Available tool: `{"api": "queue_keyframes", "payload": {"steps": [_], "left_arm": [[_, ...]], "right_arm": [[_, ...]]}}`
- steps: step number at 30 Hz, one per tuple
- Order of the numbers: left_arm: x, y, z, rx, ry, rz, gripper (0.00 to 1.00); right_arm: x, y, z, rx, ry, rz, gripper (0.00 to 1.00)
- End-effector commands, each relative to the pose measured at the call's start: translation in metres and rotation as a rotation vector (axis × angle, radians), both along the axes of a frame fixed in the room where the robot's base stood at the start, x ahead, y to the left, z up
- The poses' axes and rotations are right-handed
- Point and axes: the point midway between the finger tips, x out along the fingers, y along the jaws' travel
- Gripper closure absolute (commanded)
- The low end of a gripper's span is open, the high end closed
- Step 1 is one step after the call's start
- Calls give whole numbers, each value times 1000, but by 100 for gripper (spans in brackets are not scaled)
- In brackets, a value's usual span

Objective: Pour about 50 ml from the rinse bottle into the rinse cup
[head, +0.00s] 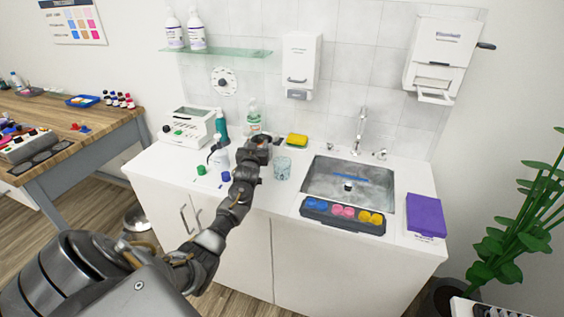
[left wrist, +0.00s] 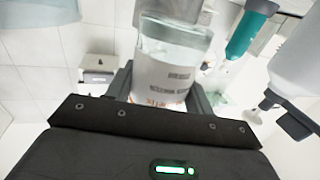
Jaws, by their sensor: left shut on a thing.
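The rinse bottle, a clear vessel with a white printed label (left wrist: 160,82), is between the fingers of my left gripper (left wrist: 160,90) in the left wrist view. Clear liquid shows in it, and the wrist picture appears upside down. The rinse cup (head: 282,168), a patterned clear tumbler, stands on the counter just right of and in front of the gripper. My right gripper is not in view.
A yellow sponge (head: 297,140), the sink (head: 346,186), a tray of colored cups (head: 343,215) and a purple box (head: 426,215) are to the right.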

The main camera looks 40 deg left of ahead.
Motion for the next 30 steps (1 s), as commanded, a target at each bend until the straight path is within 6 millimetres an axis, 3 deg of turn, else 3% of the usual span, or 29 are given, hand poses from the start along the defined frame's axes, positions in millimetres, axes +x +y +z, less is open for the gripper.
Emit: {"api": "queue_keyframes", "payload": {"steps": [17, 26, 30], "left_arm": [[-1, 2, -3, 40, 12, 3, 74], [-1, 0, -1, 179, 60, 3, 74], [0, -2, 11, 267, 91, 3, 74]], "right_arm": [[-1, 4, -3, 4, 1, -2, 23], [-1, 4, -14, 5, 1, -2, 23], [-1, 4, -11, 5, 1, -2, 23]]}}
